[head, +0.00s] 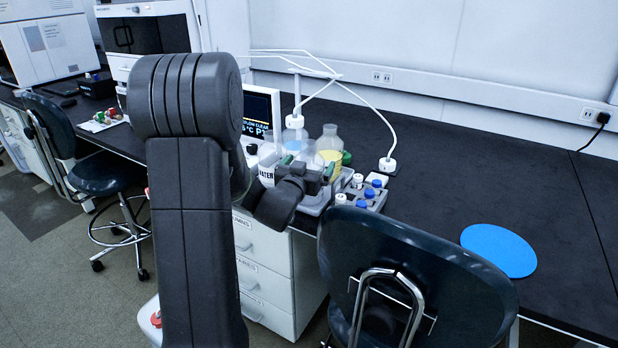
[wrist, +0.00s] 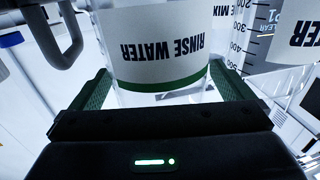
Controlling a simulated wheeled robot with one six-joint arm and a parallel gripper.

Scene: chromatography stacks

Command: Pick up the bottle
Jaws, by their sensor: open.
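In the wrist view, a clear bottle (wrist: 155,45) with a white label reading "RINSE WATER", upside down in the picture, and a green band stands between the fingers of my gripper (wrist: 160,88). The fingers, with green pads, are open on either side of it; I cannot tell whether they touch it. Its top is out of the wrist view. In the head view, my gripper (head: 318,178) is at the bench's front edge among the bottles, and my arm hides much of that area. A label reading "WATER" (head: 267,172) shows left of it.
A bottle with yellow liquid (head: 331,152) and a clear bottle (head: 295,134) stand close behind my gripper. A rack of blue- and white-capped vials (head: 376,198) is just right. A chair (head: 425,275) stands before the bench. The bench around the blue mat (head: 498,250) is clear.

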